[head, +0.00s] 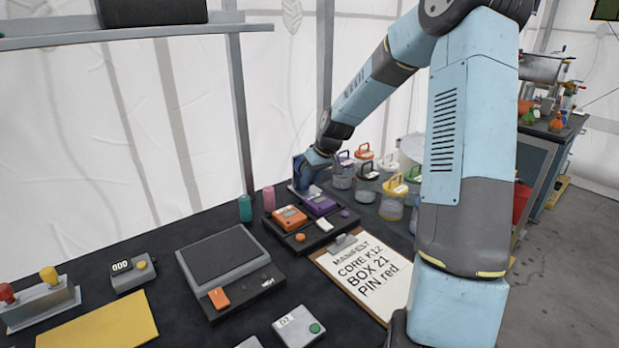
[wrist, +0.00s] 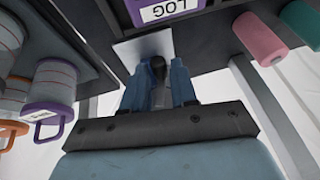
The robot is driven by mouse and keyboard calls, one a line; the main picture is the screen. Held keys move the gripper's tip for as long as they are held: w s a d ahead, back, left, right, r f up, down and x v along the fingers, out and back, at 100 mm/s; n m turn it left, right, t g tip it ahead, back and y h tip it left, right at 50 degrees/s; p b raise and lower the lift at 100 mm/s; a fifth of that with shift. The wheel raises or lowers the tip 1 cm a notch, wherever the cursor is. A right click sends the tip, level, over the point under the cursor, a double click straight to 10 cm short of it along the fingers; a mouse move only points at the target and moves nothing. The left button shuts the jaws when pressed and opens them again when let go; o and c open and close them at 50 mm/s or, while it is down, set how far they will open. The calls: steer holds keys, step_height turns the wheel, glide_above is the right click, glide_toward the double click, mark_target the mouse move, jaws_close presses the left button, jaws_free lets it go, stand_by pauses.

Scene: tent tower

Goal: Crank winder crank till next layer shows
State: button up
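A small dark knob (wrist: 158,66), which looks like the winder crank's handle, sits between the fingers of my gripper (wrist: 160,82) in the wrist view. The fingers appear closed on it from both sides. A pale plate (wrist: 140,48) lies just beyond the fingers. In the head view my gripper (head: 304,173) is at the back edge of the dark table, left of the lidded jars. There it hides the crank and most of the winder. No layer of the winder's contents can be made out.
A purple box (head: 320,205) labelled LOG in the wrist view and an orange box (head: 290,217) stand close in front. Pink (head: 268,197) and teal (head: 245,208) cylinders are left. Lidded jars (head: 366,184) crowd the right. A manifest clipboard (head: 366,272) lies nearer.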

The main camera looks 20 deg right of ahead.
jaws_close()
steer(key=shift+g+y, duration=0.3)
steer(key=shift+y, duration=0.3)
steer(key=shift+o, duration=1.7)
jaws_free()
steer(key=shift+r, duration=0.1)
steer(key=v, duration=1.3)
steer(key=shift+s+r, duration=0.15)
steer(key=shift+r, duration=0.1)
steer(key=shift+d, duration=0.1)
